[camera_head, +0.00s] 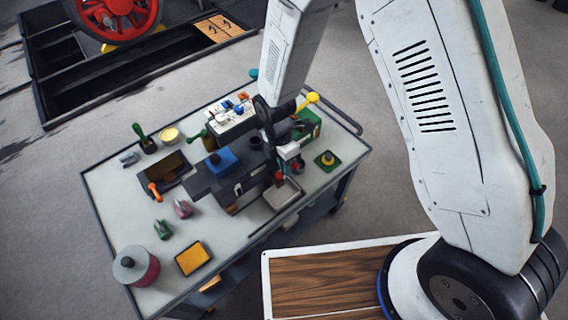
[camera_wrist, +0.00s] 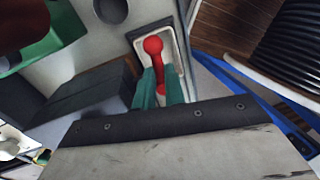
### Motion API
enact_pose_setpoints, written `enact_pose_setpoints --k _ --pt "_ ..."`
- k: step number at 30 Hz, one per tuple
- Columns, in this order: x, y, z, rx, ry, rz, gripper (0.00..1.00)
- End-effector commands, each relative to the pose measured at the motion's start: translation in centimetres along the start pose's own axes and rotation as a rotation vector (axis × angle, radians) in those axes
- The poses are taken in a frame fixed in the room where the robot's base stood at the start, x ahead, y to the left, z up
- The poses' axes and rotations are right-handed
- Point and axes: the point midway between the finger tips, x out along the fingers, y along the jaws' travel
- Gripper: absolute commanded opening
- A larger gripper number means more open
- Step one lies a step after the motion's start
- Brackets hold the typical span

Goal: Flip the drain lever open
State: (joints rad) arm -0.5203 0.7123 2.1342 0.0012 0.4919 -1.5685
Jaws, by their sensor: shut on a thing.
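The drain lever is a red rod with a round red knob (camera_wrist: 152,45). In the wrist view it lies between the two green fingers of my gripper (camera_wrist: 161,82), which is shut on it. The knob sticks out past the fingertips, over a pale-rimmed grey tray (camera_wrist: 139,32). In the head view my gripper (camera_head: 288,160) is at the front right of a dark machine block (camera_head: 233,182) on the workbench. Red parts show close below it, near the metal tray (camera_head: 283,195). The lever's pivot is hidden by my fingers.
The bench (camera_head: 110,205) also holds a blue block (camera_head: 221,161), a green box (camera_head: 309,125), a yellow knob on a green base (camera_head: 328,159), a red canister (camera_head: 140,268) and a yellow sponge-like block (camera_head: 193,258).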

Motion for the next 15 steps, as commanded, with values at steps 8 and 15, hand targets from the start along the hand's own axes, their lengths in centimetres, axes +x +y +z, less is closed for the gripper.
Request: enact_pose_setpoints --k 8,15 --pt "0.00 -0.29 0.06 0.128 0.026 0.001 0.00" --pt "0.10 -0.82 0.08 0.331 0.066 0.001 0.00"
